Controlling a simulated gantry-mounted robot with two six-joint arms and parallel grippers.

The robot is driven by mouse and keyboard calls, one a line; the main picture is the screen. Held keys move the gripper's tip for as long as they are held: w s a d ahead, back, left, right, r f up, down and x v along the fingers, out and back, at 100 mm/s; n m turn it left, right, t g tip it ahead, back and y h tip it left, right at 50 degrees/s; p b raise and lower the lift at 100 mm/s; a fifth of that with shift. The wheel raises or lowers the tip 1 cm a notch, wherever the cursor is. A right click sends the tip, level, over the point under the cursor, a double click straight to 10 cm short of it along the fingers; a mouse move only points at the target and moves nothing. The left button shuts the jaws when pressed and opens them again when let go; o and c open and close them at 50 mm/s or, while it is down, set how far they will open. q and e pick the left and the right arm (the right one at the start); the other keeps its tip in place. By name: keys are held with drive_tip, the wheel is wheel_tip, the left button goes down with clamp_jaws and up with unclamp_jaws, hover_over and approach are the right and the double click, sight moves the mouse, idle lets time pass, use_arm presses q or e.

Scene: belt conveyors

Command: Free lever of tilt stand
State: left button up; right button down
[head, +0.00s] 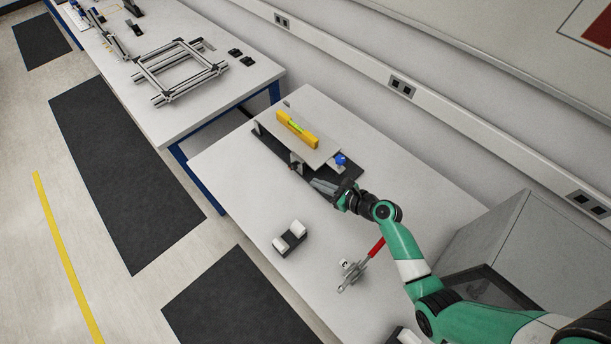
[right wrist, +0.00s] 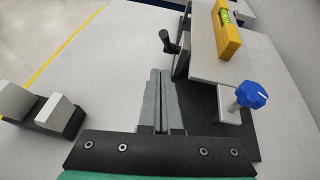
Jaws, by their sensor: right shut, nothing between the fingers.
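The tilt stand has a black base (head: 348,169) and a light grey top plate (head: 275,137) that carries a yellow spirit level (head: 297,129). A blue knob (head: 340,159) sits at its near right corner; the knob is large in the right wrist view (right wrist: 251,94). A black-handled lever (right wrist: 167,42) sticks out from the stand's near side, and its handle points up in the right wrist view. My right gripper (head: 315,183) is shut and empty. Its fingertips (right wrist: 159,73) are just short of the lever, with no clear contact. My left gripper is not in view.
A small black block with two white pads (head: 290,238) lies on the white table (head: 235,155). A red-handled clamp (head: 362,265) lies nearer. A grey box (head: 490,240) stands at the right. Another table at the back holds an aluminium frame (head: 178,72).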

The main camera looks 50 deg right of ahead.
sight(295, 166)
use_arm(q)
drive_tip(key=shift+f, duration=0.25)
use_arm(e)
drive_tip(key=w, duration=0.5)
drive_tip(key=shift+w+a+r, duration=0.15)
drive_tip(key=shift+a+r, duration=0.05)
drive_tip(key=shift+r, duration=0.2)
